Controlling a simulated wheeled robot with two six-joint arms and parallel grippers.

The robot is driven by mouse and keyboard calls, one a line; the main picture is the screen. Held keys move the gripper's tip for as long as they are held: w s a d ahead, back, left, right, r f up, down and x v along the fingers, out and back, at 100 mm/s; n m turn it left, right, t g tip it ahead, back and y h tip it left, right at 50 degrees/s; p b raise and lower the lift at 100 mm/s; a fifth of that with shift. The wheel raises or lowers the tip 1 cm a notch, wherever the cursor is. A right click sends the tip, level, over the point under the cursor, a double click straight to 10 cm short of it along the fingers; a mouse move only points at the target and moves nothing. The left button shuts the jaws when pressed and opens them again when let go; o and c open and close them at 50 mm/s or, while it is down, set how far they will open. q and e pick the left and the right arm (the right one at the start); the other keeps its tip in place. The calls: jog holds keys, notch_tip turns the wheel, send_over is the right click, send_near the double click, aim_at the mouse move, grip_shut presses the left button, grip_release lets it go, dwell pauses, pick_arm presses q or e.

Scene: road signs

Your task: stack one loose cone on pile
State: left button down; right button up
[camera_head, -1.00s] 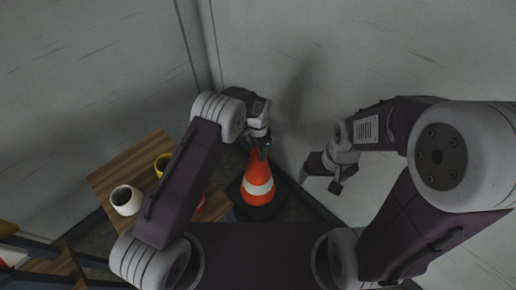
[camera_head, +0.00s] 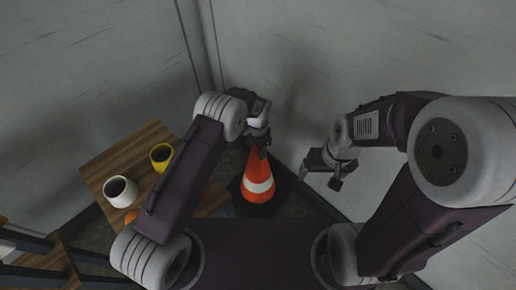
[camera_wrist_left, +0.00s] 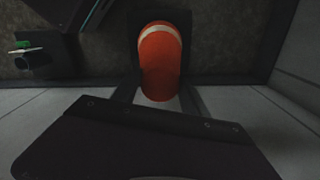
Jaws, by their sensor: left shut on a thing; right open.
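An orange cone (camera_head: 259,172) with a white band and a dark square base is below and in front of my left gripper (camera_head: 262,150) in the head view. The left gripper is shut on the cone's upper end. The left wrist view shows the same cone (camera_wrist_left: 160,68) between the fingers (camera_wrist_left: 160,98), its base away from the gripper. I cannot tell whether the base touches the floor. My right gripper (camera_head: 320,172) is open and empty, to the right of the cone and apart from it. I see no separate pile of cones.
A wooden table (camera_head: 150,140) at the left holds a white mug (camera_head: 119,191), a yellow mug (camera_head: 161,157) and an orange item (camera_head: 131,216). A shelf-like piece (camera_head: 40,265) is at the lower left. Grey walls (camera_head: 300,60) close off the back and right.

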dwell(0.4)
pick_arm(q)
jog(key=shift+c, duration=2.4)
grip_release()
jog(key=shift+f, duration=0.15)
notch_tip(320, 180, up, 9)
jog(key=shift+r+p, duration=0.1)
jog(key=shift+p, duration=1.05)
